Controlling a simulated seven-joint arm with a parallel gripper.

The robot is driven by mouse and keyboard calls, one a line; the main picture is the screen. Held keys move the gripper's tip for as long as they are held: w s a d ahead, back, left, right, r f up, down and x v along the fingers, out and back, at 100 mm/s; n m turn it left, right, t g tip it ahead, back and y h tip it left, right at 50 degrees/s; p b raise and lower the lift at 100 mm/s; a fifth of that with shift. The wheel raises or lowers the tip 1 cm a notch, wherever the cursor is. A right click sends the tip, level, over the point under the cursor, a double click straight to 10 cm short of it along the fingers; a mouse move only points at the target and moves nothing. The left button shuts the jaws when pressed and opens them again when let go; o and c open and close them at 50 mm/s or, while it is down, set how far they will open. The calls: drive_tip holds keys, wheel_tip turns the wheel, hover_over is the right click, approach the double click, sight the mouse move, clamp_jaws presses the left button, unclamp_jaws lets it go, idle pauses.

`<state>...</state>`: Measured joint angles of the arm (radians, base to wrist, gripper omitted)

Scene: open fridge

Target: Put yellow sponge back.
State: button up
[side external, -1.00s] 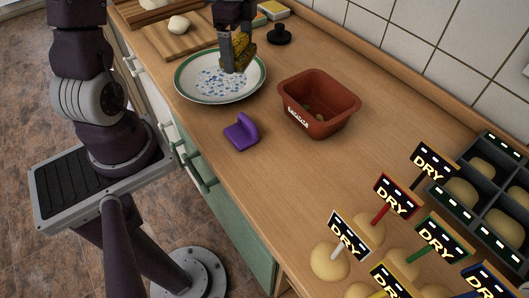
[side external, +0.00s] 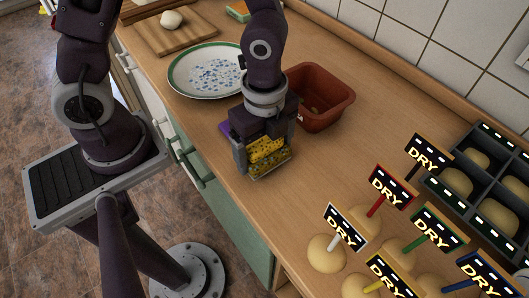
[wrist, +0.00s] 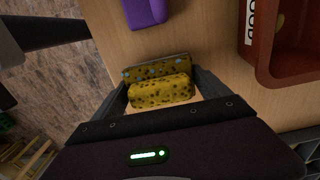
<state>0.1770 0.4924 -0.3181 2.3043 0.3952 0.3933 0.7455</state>
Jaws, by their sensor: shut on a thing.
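The yellow sponge (side external: 267,153), speckled with dark spots, is between the fingers of my gripper (side external: 266,155). In the wrist view the sponge (wrist: 160,93) lies across the gap with a finger at each end, and my gripper (wrist: 162,92) is shut on it. It shows a yellow block and a darker speckled strip along its far edge. My gripper points down over the bare counter, in front of the brown tub. I cannot tell whether the sponge touches the counter.
The reddish-brown tub (side external: 335,110) is close behind my gripper. A purple object (wrist: 147,12) is just beyond the sponge, mostly hidden in the side view. A speckled plate (side external: 186,78) is at the back left. Potato-like items with DRY signs (side external: 391,188) stand at the right.

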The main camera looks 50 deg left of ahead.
sight(263, 139)
drive_tip(key=shift+f, duration=0.8)
drive_tip(key=shift+f, duration=0.1)
drive_tip(key=o, duration=1.1)
drive_tip(key=shift+o, duration=0.2)
drive_tip(key=shift+n, duration=0.3)
drive_tip(key=r, duration=1.2)
drive_tip(key=shift+a+r, duration=0.25)
drive_tip(key=shift+r, duration=0.1)
drive_tip(key=s+a+r+n+t, duration=0.5)
drive_tip(key=s+a+r+n, duration=0.3)
drive_tip(key=n, duration=0.9)
drive_tip(key=shift+s+a+r+t, duration=0.2)
drive_tip(key=shift+a+r+t, duration=0.1)
drive_tip(key=shift+a+r, duration=0.6)
